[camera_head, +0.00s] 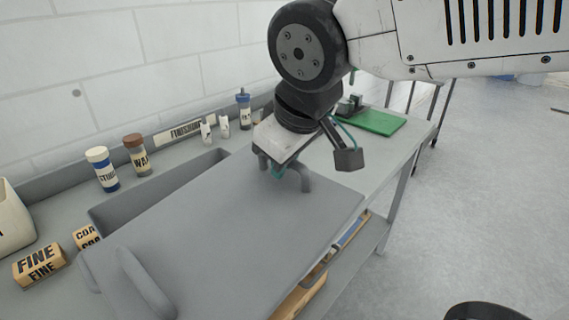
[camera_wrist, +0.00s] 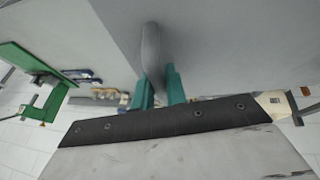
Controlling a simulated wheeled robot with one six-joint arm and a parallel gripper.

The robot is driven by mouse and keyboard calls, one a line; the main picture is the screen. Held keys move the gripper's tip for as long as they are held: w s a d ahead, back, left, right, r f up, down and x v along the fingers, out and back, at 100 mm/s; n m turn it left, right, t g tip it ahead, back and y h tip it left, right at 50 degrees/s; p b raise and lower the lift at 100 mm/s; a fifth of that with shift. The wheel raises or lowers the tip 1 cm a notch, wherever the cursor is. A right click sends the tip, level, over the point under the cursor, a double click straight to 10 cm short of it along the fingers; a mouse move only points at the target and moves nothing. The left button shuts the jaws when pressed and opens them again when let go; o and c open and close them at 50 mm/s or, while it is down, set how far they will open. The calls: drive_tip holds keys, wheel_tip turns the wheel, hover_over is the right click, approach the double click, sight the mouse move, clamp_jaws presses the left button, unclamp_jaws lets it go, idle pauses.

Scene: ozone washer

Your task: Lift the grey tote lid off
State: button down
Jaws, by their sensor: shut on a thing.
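The grey tote lid (camera_head: 225,215) is a wide flat panel with a raised loop handle at each end. The near handle (camera_head: 146,283) is free. My gripper (camera_head: 283,174) is at the far handle (camera_head: 302,178), pointing down, shut on it. In the wrist view the green fingers (camera_wrist: 161,88) sit on both sides of the grey handle (camera_wrist: 151,55). A grey tote wall (camera_head: 120,207) shows along the lid's left side. The lid looks tilted and shifted from the tote there, but how far it is raised I cannot tell.
A blue-white bottle (camera_head: 102,169), a brown-capped jar (camera_head: 137,155) and sanding blocks marked FINE (camera_head: 40,265) and COA (camera_head: 86,237) stand left on the bench. A green mat (camera_head: 377,122) lies at the far end. Open floor (camera_head: 470,190) is right. Items lie on the lower shelf.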

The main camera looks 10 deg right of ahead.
drive_tip(key=shift+r, duration=4)
